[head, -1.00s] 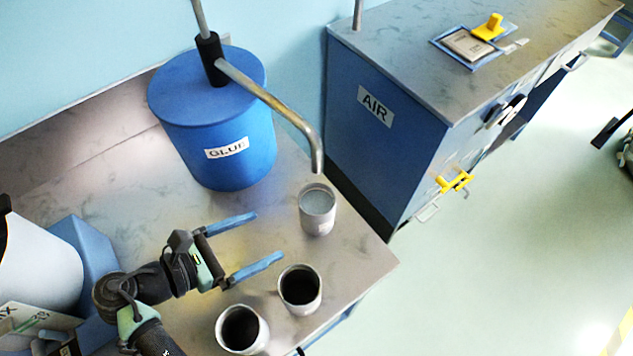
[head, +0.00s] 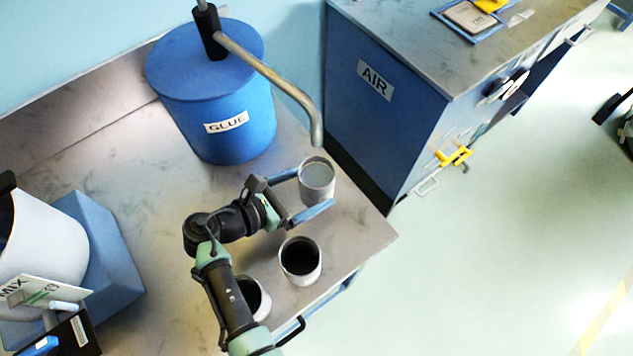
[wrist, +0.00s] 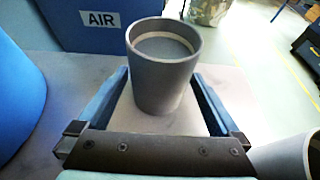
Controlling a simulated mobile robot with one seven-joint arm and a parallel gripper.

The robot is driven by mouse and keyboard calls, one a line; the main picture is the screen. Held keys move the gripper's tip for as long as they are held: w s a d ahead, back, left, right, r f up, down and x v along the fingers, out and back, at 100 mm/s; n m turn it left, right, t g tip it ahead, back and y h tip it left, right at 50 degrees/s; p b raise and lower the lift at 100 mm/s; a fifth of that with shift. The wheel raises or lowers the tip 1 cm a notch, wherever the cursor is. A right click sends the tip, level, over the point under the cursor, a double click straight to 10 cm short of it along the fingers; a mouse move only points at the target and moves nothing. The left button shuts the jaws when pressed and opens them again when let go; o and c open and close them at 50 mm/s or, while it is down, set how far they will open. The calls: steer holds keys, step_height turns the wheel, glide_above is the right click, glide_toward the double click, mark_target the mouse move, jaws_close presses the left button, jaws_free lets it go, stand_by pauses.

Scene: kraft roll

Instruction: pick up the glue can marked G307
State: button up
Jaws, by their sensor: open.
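A grey can filled with pale grey material (head: 317,181) stands upright on the bench under the spout of the blue drum marked GLUE (head: 226,122). No G307 marking is readable on it. My gripper (head: 308,192) is open, with its blue fingers reaching either side of this can. In the wrist view the can (wrist: 162,68) stands between the two fingers, with a gap on each side. Two more cans with dark insides stand nearer the bench's front: one (head: 300,262) is clear, the other (head: 262,297) is partly hidden by my arm.
A blue cabinet marked AIR (head: 362,120) stands just right of the bench. The metal spout (head: 275,78) hangs close above the filled can. A white vessel on a blue base (head: 105,245) and a MIX sign (head: 40,291) are at left. The bench's middle (head: 130,165) is clear.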

steer(key=shift+w+d+f, duration=0.15)
steer(key=shift+w+d, duration=0.05)
steer(key=shift+d, duration=0.05)
jaws_close()
stand_by(0.4)
steer(key=shift+r, duration=0.3)
